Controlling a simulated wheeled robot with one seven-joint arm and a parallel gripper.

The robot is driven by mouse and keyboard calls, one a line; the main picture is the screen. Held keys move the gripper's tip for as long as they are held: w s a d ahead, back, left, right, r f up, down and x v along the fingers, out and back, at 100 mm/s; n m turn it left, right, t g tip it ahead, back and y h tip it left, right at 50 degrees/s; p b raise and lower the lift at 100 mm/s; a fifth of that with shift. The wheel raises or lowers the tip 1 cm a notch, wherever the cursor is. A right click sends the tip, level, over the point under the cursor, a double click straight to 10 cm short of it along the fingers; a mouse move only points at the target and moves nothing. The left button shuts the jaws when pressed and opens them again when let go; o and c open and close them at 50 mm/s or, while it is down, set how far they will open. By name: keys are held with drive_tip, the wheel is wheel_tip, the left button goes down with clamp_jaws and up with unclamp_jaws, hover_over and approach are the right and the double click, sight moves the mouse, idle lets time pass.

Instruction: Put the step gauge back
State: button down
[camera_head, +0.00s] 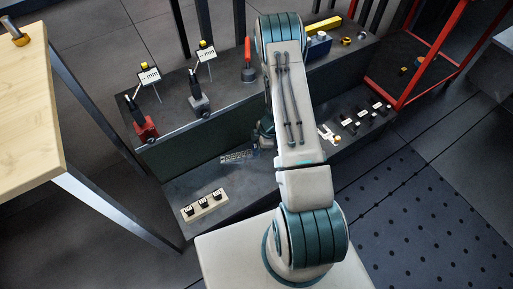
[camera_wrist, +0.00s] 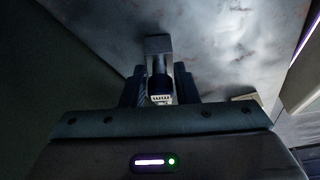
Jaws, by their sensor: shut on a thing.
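In the wrist view my gripper (camera_wrist: 160,88) is shut on a narrow piece with a grey metal block end (camera_wrist: 158,44), a dark middle and a pale, notched or marked part between the fingers. I take it for the step gauge, but its full shape is hidden. It is close to a grey mottled surface; I cannot tell whether it touches. In the head view my arm hides most of the gripper (camera_head: 264,138), which is low over the bench's lower ledge. A grey gridded marking or piece (camera_head: 238,157) lies just left of it.
The raised shelf holds a red-based stand (camera_head: 146,130), a grey-based stand (camera_head: 200,105), a red-topped tool (camera_head: 248,68) and a blue box (camera_head: 318,44). A white strip with black blocks (camera_head: 206,206) is on the lower ledge. A wooden table (camera_head: 30,110) stands left, a red frame (camera_head: 405,99) right.

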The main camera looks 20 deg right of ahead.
drive_tip(key=c, duration=1.1)
unclamp_jaws()
drive_tip(key=p+v, duration=0.5)
drive_tip(key=v, duration=0.7)
drive_tip(key=shift+p, duration=0.35)
drive_tip(key=shift+s+a, duration=0.1)
